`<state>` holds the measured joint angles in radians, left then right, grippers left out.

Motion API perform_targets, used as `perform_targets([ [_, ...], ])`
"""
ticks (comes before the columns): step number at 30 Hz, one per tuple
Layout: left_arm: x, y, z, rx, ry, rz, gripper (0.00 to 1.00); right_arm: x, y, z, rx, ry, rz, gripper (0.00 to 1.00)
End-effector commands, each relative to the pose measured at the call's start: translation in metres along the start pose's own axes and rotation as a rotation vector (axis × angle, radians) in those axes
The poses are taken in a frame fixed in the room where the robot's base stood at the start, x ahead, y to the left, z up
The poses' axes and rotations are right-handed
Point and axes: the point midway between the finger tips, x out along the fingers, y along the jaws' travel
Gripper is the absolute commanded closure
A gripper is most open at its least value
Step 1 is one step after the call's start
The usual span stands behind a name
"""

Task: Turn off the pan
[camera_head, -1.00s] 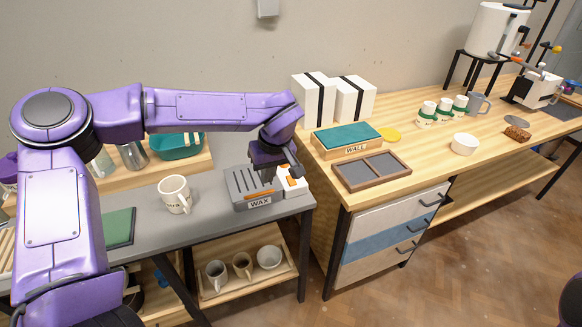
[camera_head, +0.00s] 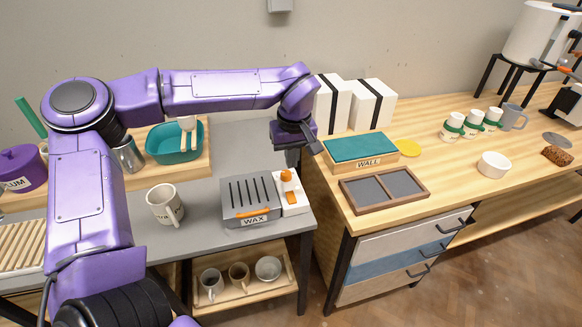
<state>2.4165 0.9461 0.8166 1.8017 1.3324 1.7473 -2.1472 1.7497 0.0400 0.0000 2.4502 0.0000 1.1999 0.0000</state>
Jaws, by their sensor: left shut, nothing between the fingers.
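The wax pan (camera_head: 249,194) is a grey slotted box with a "WAX" label and an orange strip at its front. It stands on the grey table near its right end. Against its right side is a white control box (camera_head: 293,206) with an orange rocker (camera_head: 291,197) and a rounded orange part behind it. I cannot tell the rocker's on or off position. My left gripper (camera_head: 293,163) is shut and empty, pointing down just behind the control box, apparently above it and apart. My right gripper is not in view.
A cream mug (camera_head: 166,206) stands left of the pan. To the right is a higher wooden bench with a teal-topped "WALL" box (camera_head: 361,151) and a divided tray (camera_head: 384,188). A teal basin (camera_head: 174,143) is behind on the left. Grey table behind the pan is clear.

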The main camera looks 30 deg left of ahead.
Motion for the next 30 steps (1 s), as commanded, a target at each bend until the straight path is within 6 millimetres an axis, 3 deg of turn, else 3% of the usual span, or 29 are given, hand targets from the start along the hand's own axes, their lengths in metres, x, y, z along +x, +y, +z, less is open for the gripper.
perform_targets([
  [9,0.07,0.0,0.001,0.003,-0.004,-0.004,1.0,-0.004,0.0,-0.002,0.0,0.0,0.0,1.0],
  [15,0.105,0.001,0.002,0.003,-0.003,-0.003,1.0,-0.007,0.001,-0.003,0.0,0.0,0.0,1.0],
  [21,0.12,0.001,0.001,0.004,0.001,0.0,1.0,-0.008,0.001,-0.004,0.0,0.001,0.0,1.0],
  [30,0.12,0.001,0.001,0.004,0.0,0.0,1.0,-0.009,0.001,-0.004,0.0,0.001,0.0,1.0],
])
